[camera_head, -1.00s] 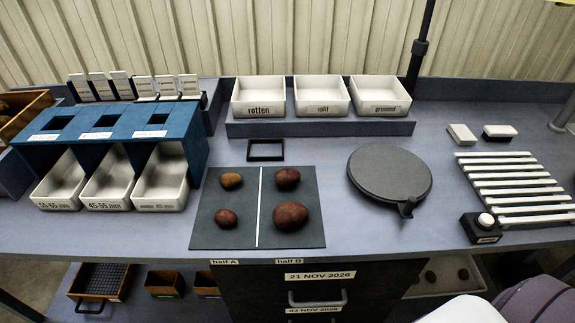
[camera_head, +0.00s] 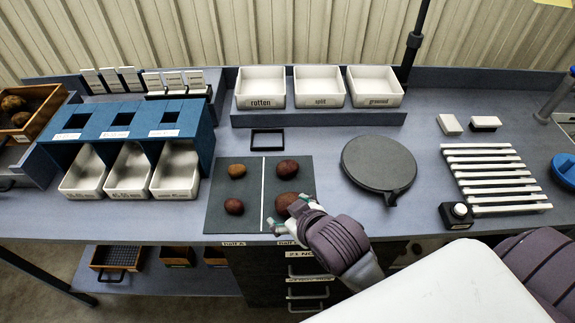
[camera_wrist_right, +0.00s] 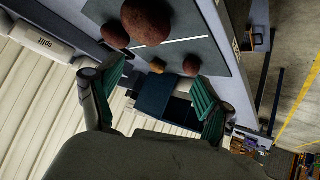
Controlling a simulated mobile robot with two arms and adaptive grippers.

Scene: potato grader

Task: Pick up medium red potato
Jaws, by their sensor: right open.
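The dark mat (camera_head: 247,222) holds three reddish potatoes and one yellowish-brown potato (camera_head: 237,171). On half A, the small red potato (camera_head: 234,206) lies near the front. On half B, the medium red potato (camera_head: 287,168) lies at the back and the largest red potato (camera_head: 286,201) nearer the front. My right gripper (camera_head: 292,212) is open and empty at the front of half B, beside the largest potato, partly covering it. In the right wrist view, its green-padded fingers (camera_wrist_right: 158,72) are spread, with the largest potato (camera_wrist_right: 147,22) beyond them. My left gripper is not in view.
A round dark plate (camera_head: 378,162) stands right of the mat and a small black frame (camera_head: 267,140) behind it. White bins (camera_head: 176,175) under a blue rack are at the left. Labelled trays (camera_head: 318,88) stand at the back; a white slatted rack (camera_head: 497,178) is at the right.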

